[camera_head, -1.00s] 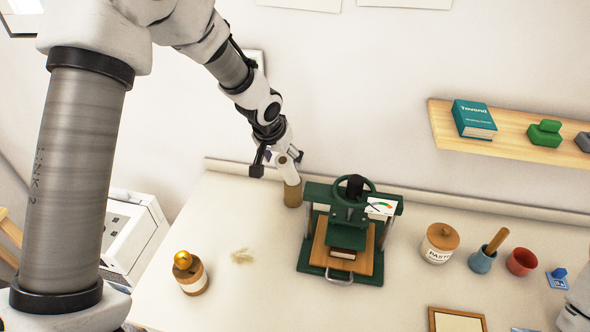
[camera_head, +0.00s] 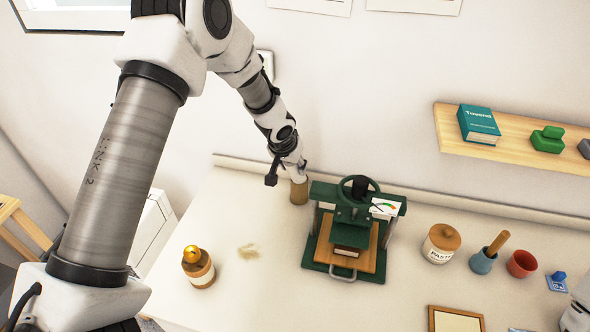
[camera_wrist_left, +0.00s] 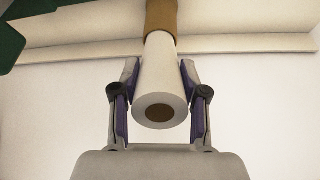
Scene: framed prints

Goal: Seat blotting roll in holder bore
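The blotting roll (camera_wrist_left: 157,80) is a white cylinder with a brown core. Its near end faces the camera in the left wrist view, and it also shows in the head view (camera_head: 299,173). The holder (camera_head: 299,191) is a brown upright cylinder at the back of the table, left of the green press. It also shows in the left wrist view (camera_wrist_left: 161,16). The roll's far end meets the holder's top, roughly in line; I cannot tell how deep it sits. My left gripper (camera_wrist_left: 160,72) has its fingers closed around the roll's sides. My right gripper is out of view.
The green press (camera_head: 352,228) stands just right of the holder. A paste jar (camera_head: 441,244), blue cup (camera_head: 483,262) and red cup (camera_head: 521,264) stand farther right. A gold-topped jar (camera_head: 199,268) is at front left. A shelf (camera_head: 510,147) hangs on the wall.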

